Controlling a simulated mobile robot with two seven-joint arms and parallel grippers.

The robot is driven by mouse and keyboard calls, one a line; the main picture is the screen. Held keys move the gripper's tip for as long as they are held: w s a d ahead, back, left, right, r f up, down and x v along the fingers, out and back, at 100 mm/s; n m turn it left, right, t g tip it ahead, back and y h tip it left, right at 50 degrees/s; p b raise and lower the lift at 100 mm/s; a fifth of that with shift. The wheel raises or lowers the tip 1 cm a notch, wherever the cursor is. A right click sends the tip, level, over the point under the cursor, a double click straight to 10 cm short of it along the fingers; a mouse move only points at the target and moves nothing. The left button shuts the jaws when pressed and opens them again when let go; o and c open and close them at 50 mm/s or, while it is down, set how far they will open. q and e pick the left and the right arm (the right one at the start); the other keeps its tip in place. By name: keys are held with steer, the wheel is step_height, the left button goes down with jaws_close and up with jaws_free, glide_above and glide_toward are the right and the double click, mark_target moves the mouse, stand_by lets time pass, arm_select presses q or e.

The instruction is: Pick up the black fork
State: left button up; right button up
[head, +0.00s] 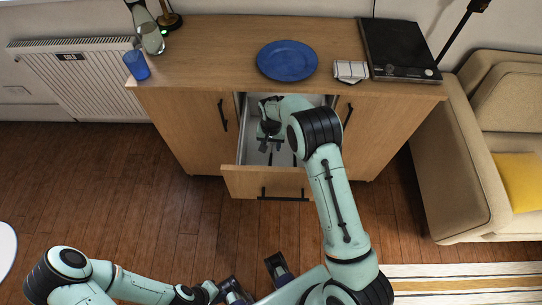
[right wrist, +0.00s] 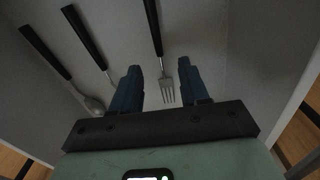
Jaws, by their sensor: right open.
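The fork (right wrist: 166,82) has a black handle and silver tines and lies on the grey floor of the open drawer (head: 263,182). In the right wrist view, my right gripper (right wrist: 160,66) is open, with one blue finger on each side of the fork's metal end. The fingers look apart from the fork; their height above it is unclear. In the head view, my right gripper (head: 270,142) is inside the drawer and partly hidden by my arm. My left gripper (head: 232,288) is low in the picture, away from the drawer, and its jaw opening is unclear.
A black-handled spoon (right wrist: 93,104) and another black-handled utensil (right wrist: 84,36) lie left of the fork. Drawer walls are close on both sides. The counter above holds a blue plate (head: 287,61), a cloth (head: 351,71), a black hob (head: 400,48) and a blue cup (head: 137,66).

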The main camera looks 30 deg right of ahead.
mark_target(271, 153)
step_height(271, 153, down, 5)
steer(key=shift+r, duration=0.1)
steer(key=shift+s, duration=0.1)
jaws_close()
